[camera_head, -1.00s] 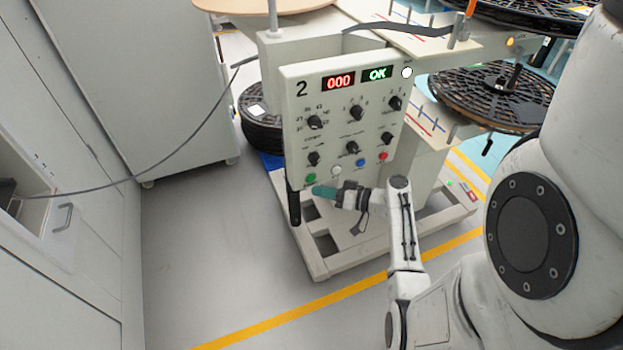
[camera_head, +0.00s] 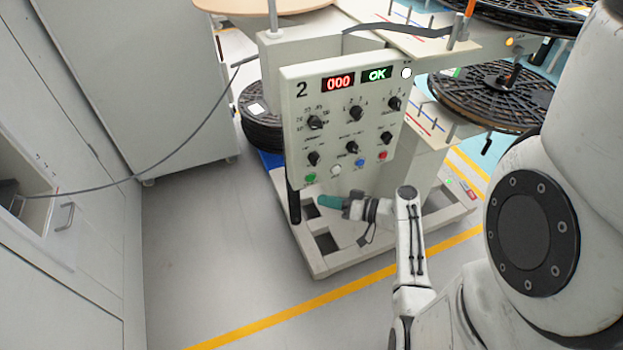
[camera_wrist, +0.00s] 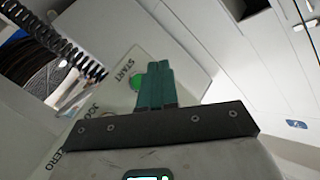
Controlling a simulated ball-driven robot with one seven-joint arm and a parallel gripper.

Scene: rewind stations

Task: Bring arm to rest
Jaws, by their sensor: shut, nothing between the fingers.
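My gripper (camera_head: 322,201) has teal fingers, shut with nothing between them. In the head view it is just below the lower edge of the control panel (camera_head: 325,122), near the black handle at its lower left corner. My arm (camera_head: 408,240) reaches up to it from the lower right. In the wrist view the shut fingers (camera_wrist: 155,82) point toward the panel's green START button (camera_wrist: 137,82) and partly overlap its area. I cannot tell from the wrist view how far the fingertips are from the panel.
The panel's stand (camera_head: 328,262) has a cream base on the floor. Black reels (camera_head: 490,93) lie at the right and another (camera_head: 258,125) behind the panel. A grey cabinet (camera_head: 150,85) stands at the left, with a cable (camera_head: 160,163) hanging across. The floor (camera_head: 215,250) at left centre is clear.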

